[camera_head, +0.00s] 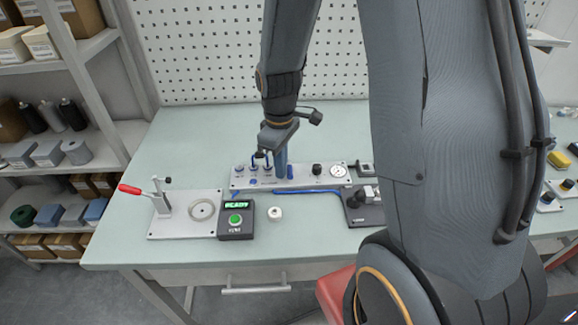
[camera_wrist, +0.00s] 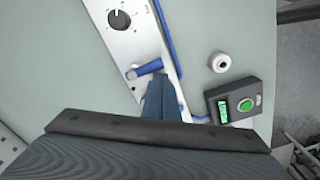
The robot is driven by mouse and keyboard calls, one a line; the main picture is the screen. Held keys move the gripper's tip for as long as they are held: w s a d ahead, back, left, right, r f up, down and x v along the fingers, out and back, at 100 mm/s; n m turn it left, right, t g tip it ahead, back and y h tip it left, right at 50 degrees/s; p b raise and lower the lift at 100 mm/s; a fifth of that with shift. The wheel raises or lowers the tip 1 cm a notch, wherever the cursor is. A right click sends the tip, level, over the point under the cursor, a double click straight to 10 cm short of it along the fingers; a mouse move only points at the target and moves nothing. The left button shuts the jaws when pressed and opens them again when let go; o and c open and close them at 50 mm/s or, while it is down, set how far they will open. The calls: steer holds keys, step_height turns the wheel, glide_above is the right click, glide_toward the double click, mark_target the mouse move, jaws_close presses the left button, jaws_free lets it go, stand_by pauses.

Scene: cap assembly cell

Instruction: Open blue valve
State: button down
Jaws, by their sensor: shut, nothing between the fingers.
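The blue valve lever (camera_wrist: 150,67) shows in the wrist view, mounted on a light metal panel (camera_wrist: 140,45). Its round silver pivot is at the panel's left edge, and the lever lies roughly crosswise to the panel's long side. My gripper (camera_wrist: 160,82) is shut and empty, its blue-grey fingers just below the lever in that view; I cannot tell whether they touch it. In the head view my gripper (camera_head: 281,174) points down over the middle of the panel (camera_head: 302,184) and mostly hides the valve.
A black dial (camera_wrist: 119,18) is on the panel. A control box reading READY (camera_head: 236,219) with a green button, a white round cap (camera_head: 275,213) and a red-handled toggle fixture (camera_head: 165,208) stand in front. A blue hose (camera_head: 308,191) runs along the panel. A pegboard rises behind.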

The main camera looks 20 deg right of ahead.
steer(key=shift+f+b, duration=0.3)
steer(key=shift+f, duration=0.3)
stand_by(0.7)
steer(key=shift+r+p, duration=0.35)
steer(key=shift+p, duration=0.15)
steer(key=shift+d, duration=0.1)
stand_by(0.4)
